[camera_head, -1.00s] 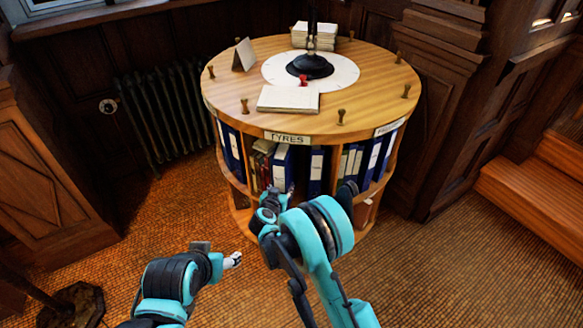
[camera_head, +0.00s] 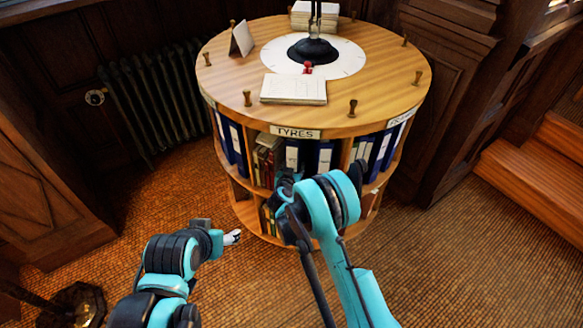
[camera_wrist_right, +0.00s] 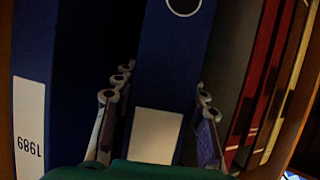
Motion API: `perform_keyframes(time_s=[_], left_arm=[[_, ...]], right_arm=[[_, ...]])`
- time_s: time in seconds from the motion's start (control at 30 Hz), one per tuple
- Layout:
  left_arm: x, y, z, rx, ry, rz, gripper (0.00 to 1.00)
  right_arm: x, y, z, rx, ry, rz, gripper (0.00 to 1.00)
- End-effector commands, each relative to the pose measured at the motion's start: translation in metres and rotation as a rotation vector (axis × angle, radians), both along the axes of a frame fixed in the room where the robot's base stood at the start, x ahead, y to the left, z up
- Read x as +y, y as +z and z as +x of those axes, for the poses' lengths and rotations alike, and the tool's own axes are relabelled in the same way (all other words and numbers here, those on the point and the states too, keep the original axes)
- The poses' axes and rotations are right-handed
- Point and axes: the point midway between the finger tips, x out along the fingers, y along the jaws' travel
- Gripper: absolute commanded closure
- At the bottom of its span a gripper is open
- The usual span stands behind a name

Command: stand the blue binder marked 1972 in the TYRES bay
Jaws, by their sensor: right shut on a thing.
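A blue binder (camera_wrist_right: 172,75) with a white label (camera_wrist_right: 156,136) stands between the fingers of my right gripper (camera_wrist_right: 155,118), which is shut on it. No year can be read on that label. In the head view this binder (camera_head: 292,154) stands in the bay under the TYRES sign (camera_head: 296,132), beside red and green books. My right gripper (camera_head: 286,186) is in front of the bay, partly hidden by its own arm. My left gripper (camera_head: 232,238) is low, left of the cabinet and away from it; its finger opening is too small to judge.
A blue binder marked 1989 (camera_wrist_right: 30,110) stands beside the held one, across a dark gap. Red and cream books (camera_wrist_right: 265,85) are on the other side.

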Motion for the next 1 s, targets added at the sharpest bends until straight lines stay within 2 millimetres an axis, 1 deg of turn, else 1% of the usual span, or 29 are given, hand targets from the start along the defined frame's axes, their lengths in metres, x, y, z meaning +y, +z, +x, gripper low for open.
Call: perform_keyframes(time_s=[0.2,0.23,0.27,0.6,0.67,0.77,1.0], left_arm=[[0.000,0.001,0.000,0.000,0.000,0.000,0.37],[0.000,0.001,0.000,0.000,0.000,0.000,0.37],[0.000,0.001,0.000,0.000,0.000,0.000,0.37],[0.000,0.001,0.000,0.000,0.000,0.000,0.37],[0.000,0.004,0.000,0.000,0.000,0.000,0.37],[0.000,0.011,0.000,0.000,0.000,0.000,0.37],[0.000,0.031,0.000,0.000,0.000,0.000,0.37]], right_arm=[[-0.001,0.000,0.000,-0.001,-0.001,-0.001,1.00],[-0.001,-0.001,0.000,0.000,-0.002,-0.001,0.55],[0.000,-0.001,0.000,0.000,-0.001,0.000,0.49],[-0.001,0.002,0.000,0.000,-0.002,-0.001,0.49],[0.001,0.004,-0.005,0.000,-0.001,-0.001,0.49],[0.004,0.012,-0.019,0.000,0.001,-0.003,0.49],[0.013,0.034,-0.069,-0.001,0.002,-0.002,0.49]])
